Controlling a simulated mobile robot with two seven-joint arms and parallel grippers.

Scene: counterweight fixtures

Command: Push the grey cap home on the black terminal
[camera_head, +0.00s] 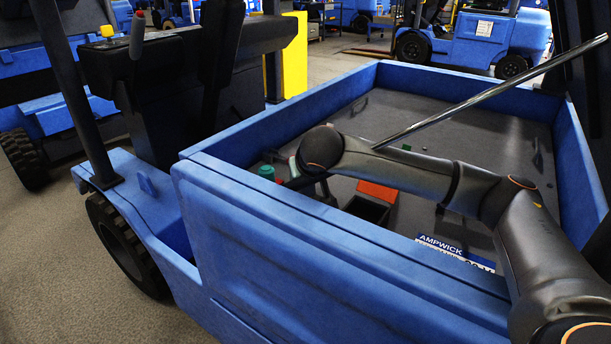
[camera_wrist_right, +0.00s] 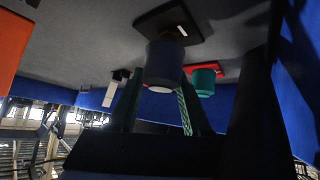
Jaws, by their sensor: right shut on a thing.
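In the right wrist view, which looks upside down, the dark grey cap (camera_wrist_right: 165,62) is a short cylinder at the black terminal's square plate (camera_wrist_right: 192,14). My left gripper is in neither view.
A green cap (camera_wrist_right: 204,81) on a red plate stands beside the grey one; it also shows in the head view (camera_head: 266,171). An open dark box with an orange-red lid (camera_head: 377,190) lies nearby. Blue walls (camera_head: 300,105) surround the bay. A long metal rod (camera_head: 480,98) slants over it.

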